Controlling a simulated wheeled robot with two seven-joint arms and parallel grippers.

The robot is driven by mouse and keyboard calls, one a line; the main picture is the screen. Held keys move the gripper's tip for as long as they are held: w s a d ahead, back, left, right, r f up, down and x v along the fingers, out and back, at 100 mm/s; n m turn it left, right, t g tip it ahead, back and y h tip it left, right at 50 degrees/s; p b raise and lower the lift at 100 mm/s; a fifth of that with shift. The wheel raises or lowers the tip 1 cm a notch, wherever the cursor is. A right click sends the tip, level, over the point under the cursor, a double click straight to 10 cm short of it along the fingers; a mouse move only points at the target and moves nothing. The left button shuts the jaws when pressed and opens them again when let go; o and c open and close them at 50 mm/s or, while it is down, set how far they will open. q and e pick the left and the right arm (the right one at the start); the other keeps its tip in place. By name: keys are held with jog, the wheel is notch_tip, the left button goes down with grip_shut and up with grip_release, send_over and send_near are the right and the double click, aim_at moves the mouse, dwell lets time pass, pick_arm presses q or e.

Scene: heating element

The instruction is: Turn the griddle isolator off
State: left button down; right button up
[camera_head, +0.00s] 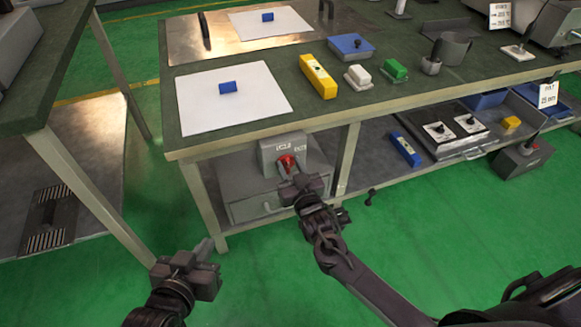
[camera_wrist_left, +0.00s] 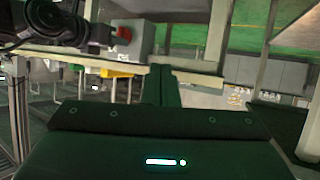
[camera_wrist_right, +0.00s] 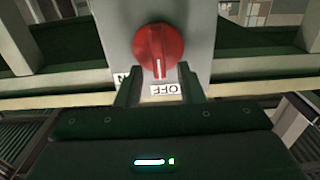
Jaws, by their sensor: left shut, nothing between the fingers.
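The griddle isolator (camera_head: 268,151) is a grey box under the front edge of the green-topped bench. Its red knob (camera_wrist_right: 158,45) fills the upper middle of the right wrist view. The knob's white mark points down in that view, at or close to the OFF label (camera_wrist_right: 165,89). A second label (camera_wrist_right: 121,79) is partly hidden by a finger. My right gripper (camera_head: 289,172) is at the knob, its fingers apart and empty near the knob's lower sides; I cannot tell whether they touch it. My left gripper (camera_head: 205,247) is shut and empty, low and away from the isolator.
The bench (camera_head: 260,127) carries white sheets, a yellow block (camera_head: 318,77), a blue box (camera_head: 351,46) and small parts. A grey drawer unit (camera_head: 250,206) stands under the isolator. Another bench (camera_head: 50,75) stands at the left. The green floor (camera_head: 260,280) is clear in front.

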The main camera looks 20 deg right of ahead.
grip_shut()
